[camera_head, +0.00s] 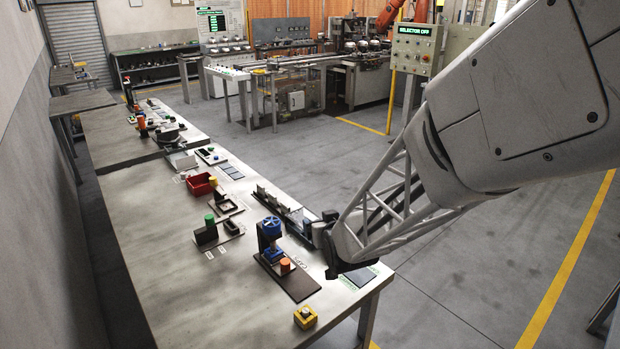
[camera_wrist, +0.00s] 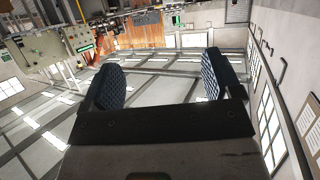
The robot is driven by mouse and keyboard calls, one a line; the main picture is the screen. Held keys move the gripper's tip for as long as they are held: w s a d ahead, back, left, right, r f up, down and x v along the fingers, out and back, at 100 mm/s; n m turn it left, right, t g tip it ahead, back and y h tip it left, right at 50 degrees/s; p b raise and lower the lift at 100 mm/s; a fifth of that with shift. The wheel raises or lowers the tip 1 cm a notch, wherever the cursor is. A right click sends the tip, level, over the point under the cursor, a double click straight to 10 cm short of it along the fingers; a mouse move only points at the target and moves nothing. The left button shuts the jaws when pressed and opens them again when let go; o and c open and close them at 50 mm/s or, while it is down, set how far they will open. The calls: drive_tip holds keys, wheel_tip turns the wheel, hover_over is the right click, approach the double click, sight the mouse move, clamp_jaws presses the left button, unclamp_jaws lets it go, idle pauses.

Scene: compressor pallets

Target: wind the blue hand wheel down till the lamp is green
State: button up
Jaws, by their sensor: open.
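The blue hand wheel (camera_head: 271,225) sits on top of a small press with a dark column and base plate (camera_head: 297,284), near the front end of the long bench. An orange cylinder (camera_head: 285,266) stands on the plate beside the column. My gripper (camera_head: 318,232) is to the right of the wheel in the head view, apart from it as far as I can tell. In the wrist view my gripper (camera_wrist: 165,82) is open, its two patterned pads wide apart with nothing between them. The wheel is not in the wrist view. I cannot make out a lit lamp on the press.
A yellow box with a button (camera_head: 305,317) stands near the bench's front edge. A dark fixture with a green-topped block (camera_head: 209,220) and a red bin (camera_head: 200,184) stand farther back. The left side of the bench (camera_head: 160,255) is bare.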

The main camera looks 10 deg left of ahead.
sight(274, 228)
drive_tip(key=a+f+y, duration=0.1)
drive_tip(key=a+f, duration=0.1)
drive_tip(key=a, duration=0.1)
drive_tip(key=w+a+f+n+t+y, duration=0.1)
drive_tip(key=a+f, duration=0.1)
drive_tip(key=a, duration=0.2)
drive_tip(key=a+f+t+y, duration=0.1)
drive_tip(key=a+f+y, duration=0.1)
drive_tip(key=a, duration=0.1)
drive_tip(key=shift+w+a+f+n, duration=0.35)
drive_tip(key=shift+a+f+n, duration=0.05)
drive_tip(key=shift+s+a+f+t+y, duration=0.1)
drive_tip(key=shift+a+f+t+y, duration=0.2)
drive_tip(key=shift+a+y, duration=0.15)
drive_tip(key=shift+x, duration=3.9)
drive_tip(key=shift+h, duration=0.25)
drive_tip(key=c, duration=0.9)
